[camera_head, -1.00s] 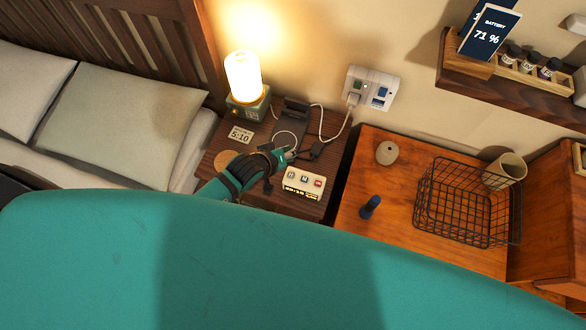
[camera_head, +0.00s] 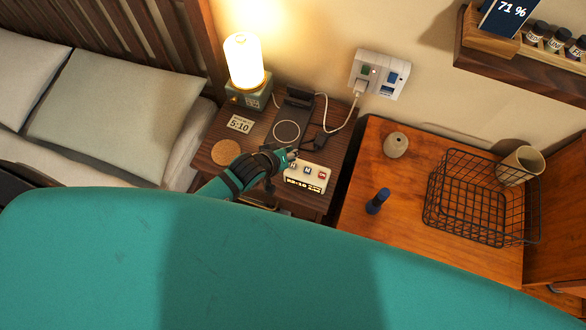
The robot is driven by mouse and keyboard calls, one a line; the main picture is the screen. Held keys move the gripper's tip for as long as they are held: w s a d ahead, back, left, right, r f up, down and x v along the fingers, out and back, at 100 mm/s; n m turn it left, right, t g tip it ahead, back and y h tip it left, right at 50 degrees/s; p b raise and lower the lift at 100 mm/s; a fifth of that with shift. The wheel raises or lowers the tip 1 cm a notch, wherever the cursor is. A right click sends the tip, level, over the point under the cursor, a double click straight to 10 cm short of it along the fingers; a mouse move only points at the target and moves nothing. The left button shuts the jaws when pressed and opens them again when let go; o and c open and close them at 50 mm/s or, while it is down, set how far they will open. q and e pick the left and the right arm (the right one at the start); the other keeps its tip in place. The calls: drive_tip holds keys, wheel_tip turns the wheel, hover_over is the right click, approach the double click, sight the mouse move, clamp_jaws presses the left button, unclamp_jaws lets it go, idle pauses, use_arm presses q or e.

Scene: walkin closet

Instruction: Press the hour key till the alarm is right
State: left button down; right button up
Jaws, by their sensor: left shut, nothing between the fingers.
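The alarm clock (camera_head: 304,177) is a small cream box on the nightstand, with a row of keys on top and a lit display on its front edge. The display digits are too small to read surely. The left key, the hour key (camera_head: 293,168), shows just below my gripper's tip; a blue-marked key and a red key sit to its right. My left gripper (camera_head: 289,156) is shut and empty, at the clock's back left corner. I cannot tell whether it touches the key. A card (camera_head: 240,124) reading 5:10 lies on the nightstand. My right gripper is out of view.
A lit lamp (camera_head: 244,68), a round charging pad (camera_head: 287,131), a cork coaster (camera_head: 226,152) and a cable with a black plug share the nightstand (camera_head: 268,112). A wire basket (camera_head: 480,205) stands on the orange wooden top at right. My teal body fills the foreground.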

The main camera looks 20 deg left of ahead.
sight(291, 164)
use_arm(q)
drive_tip(key=shift+f+b, duration=0.3)
drive_tip(key=shift+f, duration=0.55)
drive_tip(key=shift+f, duration=0.15)
idle(0.7)
drive_tip(key=shift+f, duration=0.3)
drive_tip(key=shift+f, duration=0.4)
idle(0.8)
drive_tip(key=shift+r, duration=0.1)
drive_tip(key=shift+r+p, duration=0.75)
drive_tip(key=shift+p, duration=0.05)
